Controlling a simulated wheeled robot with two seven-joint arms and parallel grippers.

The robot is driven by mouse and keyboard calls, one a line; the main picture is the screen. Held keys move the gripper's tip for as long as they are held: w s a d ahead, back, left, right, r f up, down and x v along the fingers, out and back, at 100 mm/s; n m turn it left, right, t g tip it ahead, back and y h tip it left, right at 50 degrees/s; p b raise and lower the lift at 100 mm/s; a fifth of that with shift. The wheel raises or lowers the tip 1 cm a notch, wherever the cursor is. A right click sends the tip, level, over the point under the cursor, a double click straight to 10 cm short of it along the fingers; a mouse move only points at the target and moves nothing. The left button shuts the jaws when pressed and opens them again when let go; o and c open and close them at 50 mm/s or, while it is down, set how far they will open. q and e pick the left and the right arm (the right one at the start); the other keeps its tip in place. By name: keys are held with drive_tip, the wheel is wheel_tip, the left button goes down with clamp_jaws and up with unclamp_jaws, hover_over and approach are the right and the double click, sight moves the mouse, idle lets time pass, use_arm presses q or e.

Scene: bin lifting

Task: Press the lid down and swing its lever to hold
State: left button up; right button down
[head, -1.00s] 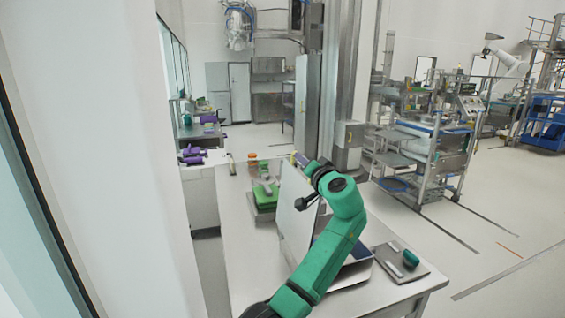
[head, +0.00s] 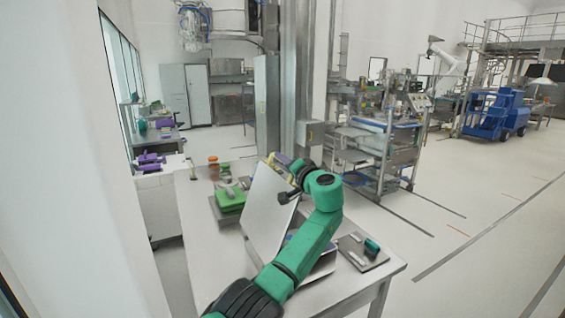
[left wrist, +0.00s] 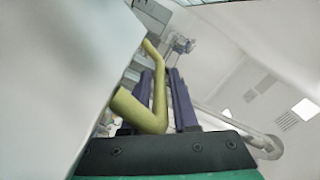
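A large pale grey lid (head: 268,208) stands raised and tilted on the table, above a low grey bin (head: 322,268) that is largely hidden by my arm. My left gripper (head: 290,168) is at the lid's upper right edge. A yellow bent lever (left wrist: 158,95) shows in the left wrist view, running along and between the dark blue fingers of my left gripper (left wrist: 163,85). The lid (left wrist: 60,70) fills the left of that view. I cannot tell if the fingers touch or grip the lever. My right gripper is out of view.
The white table (head: 200,245) also holds a green item on a tray (head: 229,198) behind the lid, and a dark tray (head: 362,256) with small parts at the right. A white wall (head: 85,210) is close on the left. A metal cart (head: 385,150) stands beyond, with open floor at right.

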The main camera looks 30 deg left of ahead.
use_arm(q)
drive_tip(key=shift+o, duration=0.6)
